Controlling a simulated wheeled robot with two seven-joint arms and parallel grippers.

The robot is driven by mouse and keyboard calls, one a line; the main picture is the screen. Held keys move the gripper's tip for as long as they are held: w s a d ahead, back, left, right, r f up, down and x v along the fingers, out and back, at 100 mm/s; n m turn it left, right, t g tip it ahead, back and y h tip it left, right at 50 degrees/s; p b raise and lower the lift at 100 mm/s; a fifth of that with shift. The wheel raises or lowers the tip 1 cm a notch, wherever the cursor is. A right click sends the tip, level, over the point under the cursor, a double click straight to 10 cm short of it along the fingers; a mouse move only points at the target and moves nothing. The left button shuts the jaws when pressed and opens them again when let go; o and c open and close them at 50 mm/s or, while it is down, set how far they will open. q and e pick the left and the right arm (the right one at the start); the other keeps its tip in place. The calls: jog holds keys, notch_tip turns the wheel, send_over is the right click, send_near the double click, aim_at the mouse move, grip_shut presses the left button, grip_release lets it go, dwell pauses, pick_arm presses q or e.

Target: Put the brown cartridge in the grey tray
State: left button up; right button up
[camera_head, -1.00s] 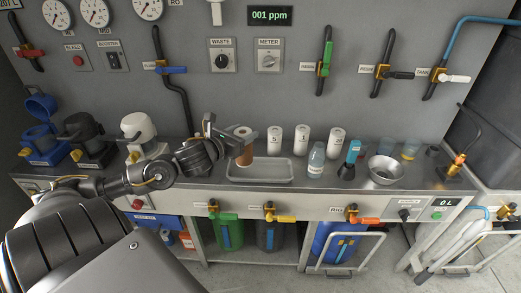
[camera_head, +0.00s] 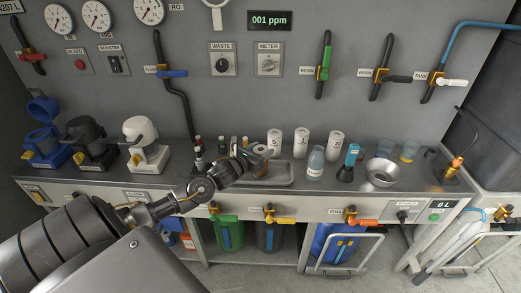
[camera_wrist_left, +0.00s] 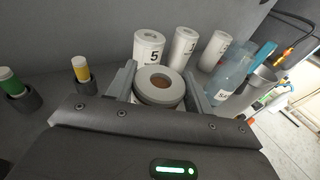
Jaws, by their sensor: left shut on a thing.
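The brown cartridge (camera_head: 262,149) is upright between the fingers of my left gripper (camera_head: 256,158). In the left wrist view its pale ring-shaped end (camera_wrist_left: 160,80) with a brown centre shows between the two fingers, which are shut on it. The grey tray (camera_head: 283,183) is a shallow rectangular pan on the bench. The cartridge is low over the left part of the tray. My right gripper is not in view.
White numbered cartridges (camera_head: 302,143) stand behind the tray. A clear bottle (camera_head: 315,162), a blue-and-black torch-like item (camera_head: 350,160) and a metal bowl (camera_head: 382,172) stand to its right. Small capped vials (camera_head: 221,146) stand to its left. The tray's right part is empty.

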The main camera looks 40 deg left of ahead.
pick_arm(q)
jog(key=shift+f, duration=0.15)
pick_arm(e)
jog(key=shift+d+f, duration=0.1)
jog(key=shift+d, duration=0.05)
pick_arm(q)
jog(key=o, duration=1.1)
jog(key=shift+f, duration=0.1)
jog(key=shift+c, duration=0.2)
jog(key=o, duration=0.4)
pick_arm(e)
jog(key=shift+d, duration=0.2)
pick_arm(q)
jog(key=shift+s, duration=0.15)
jog(key=s+r+b, duration=0.1)
jog(key=s+r, duration=0.1)
jog(key=s, duration=0.9)
jog(key=shift+s+d+b, duration=0.3)
jog(key=shift+d+b, duration=0.05)
jog(key=shift+d, duration=0.05)
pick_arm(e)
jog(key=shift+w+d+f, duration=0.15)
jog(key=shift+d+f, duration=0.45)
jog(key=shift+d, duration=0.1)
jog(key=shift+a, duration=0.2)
